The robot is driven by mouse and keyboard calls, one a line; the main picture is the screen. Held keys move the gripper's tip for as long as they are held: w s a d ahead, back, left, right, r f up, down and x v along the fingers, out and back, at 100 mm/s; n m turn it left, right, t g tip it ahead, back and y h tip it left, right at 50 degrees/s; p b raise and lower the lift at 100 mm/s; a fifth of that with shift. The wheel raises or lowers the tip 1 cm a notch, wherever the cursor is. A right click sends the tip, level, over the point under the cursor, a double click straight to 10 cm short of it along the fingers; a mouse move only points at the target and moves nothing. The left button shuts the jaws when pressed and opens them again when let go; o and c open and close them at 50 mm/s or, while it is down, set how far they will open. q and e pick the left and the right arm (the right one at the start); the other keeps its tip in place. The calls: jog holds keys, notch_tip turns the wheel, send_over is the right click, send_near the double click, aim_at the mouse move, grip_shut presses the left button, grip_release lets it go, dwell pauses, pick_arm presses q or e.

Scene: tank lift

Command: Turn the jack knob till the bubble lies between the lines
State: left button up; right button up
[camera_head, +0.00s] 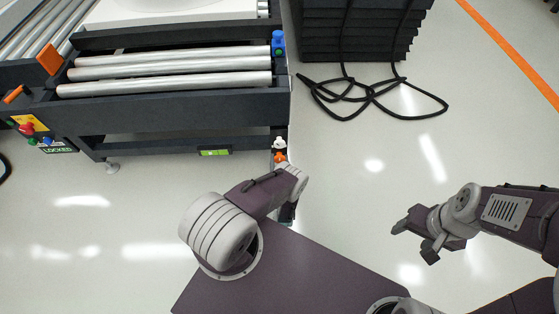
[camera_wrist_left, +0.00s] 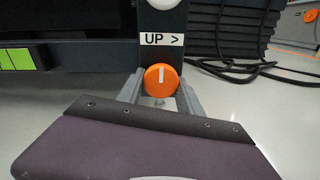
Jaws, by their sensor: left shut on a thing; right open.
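The orange jack knob (camera_wrist_left: 161,80) sits on a dark post under an "UP >" label (camera_wrist_left: 162,39). Its white mark points straight up. My left gripper (camera_wrist_left: 160,92) is shut on the knob, one grey finger on each side. In the head view the knob (camera_head: 280,157) shows just beyond my left arm, which hides most of that gripper. The green level (camera_head: 215,152) is on the frame left of the knob; it also shows at the left of the wrist view (camera_wrist_left: 18,59). Its bubble and lines are too small to tell. My right gripper (camera_head: 414,233) is open and empty above the floor.
The roller conveyor (camera_head: 190,109) fills the upper left, with a red button (camera_head: 26,129) and a "LOCKED" sign (camera_head: 57,148) at its left end. A dark ribbed block (camera_head: 350,35) stands top right, with looped black cable (camera_head: 375,97) on the floor. Floor at right is clear.

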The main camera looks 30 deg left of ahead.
pick_arm(q)
jog(key=m+b, duration=0.1)
jog(key=m, duration=0.5)
jog(key=shift+a+m, duration=0.1)
jog(key=shift+m, duration=0.2)
jog(key=m, duration=0.3)
jog(key=shift+s+r+b, duration=0.1)
jog(key=shift+b, duration=0.2)
jog(key=shift+r+m, duration=0.1)
jog(key=shift+m, duration=1.9)
jog(key=o, duration=1.4)
jog(key=shift+c, duration=0.2)
